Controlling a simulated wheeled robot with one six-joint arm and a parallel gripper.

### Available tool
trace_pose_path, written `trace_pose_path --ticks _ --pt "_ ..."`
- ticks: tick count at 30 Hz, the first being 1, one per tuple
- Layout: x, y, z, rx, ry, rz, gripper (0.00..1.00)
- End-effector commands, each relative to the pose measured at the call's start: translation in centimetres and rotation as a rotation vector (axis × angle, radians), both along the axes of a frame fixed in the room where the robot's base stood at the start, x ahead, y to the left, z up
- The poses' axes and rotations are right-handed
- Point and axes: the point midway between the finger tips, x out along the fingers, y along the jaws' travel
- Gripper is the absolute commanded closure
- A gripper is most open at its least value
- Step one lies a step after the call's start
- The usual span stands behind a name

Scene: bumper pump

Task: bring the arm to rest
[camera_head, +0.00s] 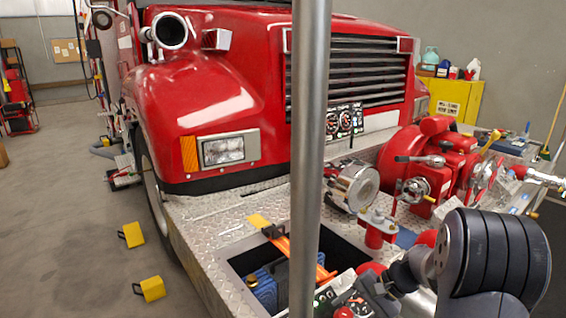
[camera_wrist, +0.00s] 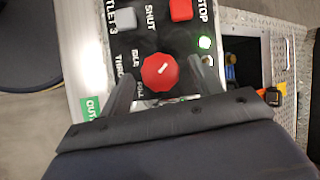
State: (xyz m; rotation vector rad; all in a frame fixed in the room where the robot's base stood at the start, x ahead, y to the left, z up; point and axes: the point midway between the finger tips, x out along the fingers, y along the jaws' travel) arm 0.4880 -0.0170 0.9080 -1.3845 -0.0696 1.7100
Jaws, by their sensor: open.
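My gripper (camera_wrist: 163,75) is open in the wrist view, with one finger on each side of a round red knob (camera_wrist: 161,72) with a white pointer line. Nothing is held between the fingers as far as I can see, and I cannot tell whether they touch the knob. The knob sits on a dark control panel (camera_wrist: 148,38) lettered SHUT, STOP, IDLE and FULL. In the head view my gripper (camera_head: 366,292) is low at the bottom right, over the panel beside the bumper, and my arm hides part of that area.
A red square button (camera_wrist: 180,10), a grey button (camera_wrist: 120,18) and a lit green lamp (camera_wrist: 204,43) are near the fingers. The red pump (camera_head: 430,165) stands behind my arm. An open bumper well (camera_head: 240,262) lies left. A grey vertical pole (camera_head: 309,150) crosses the head view.

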Motion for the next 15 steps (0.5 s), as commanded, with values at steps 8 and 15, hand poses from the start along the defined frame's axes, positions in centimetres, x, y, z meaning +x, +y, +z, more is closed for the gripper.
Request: trace_pose_path --ticks 8,15 --pt "0.04 0.48 -0.47 -0.012 -0.009 0.024 0.39" --pt "0.04 0.42 -0.42 -0.011 -0.009 0.022 0.39"
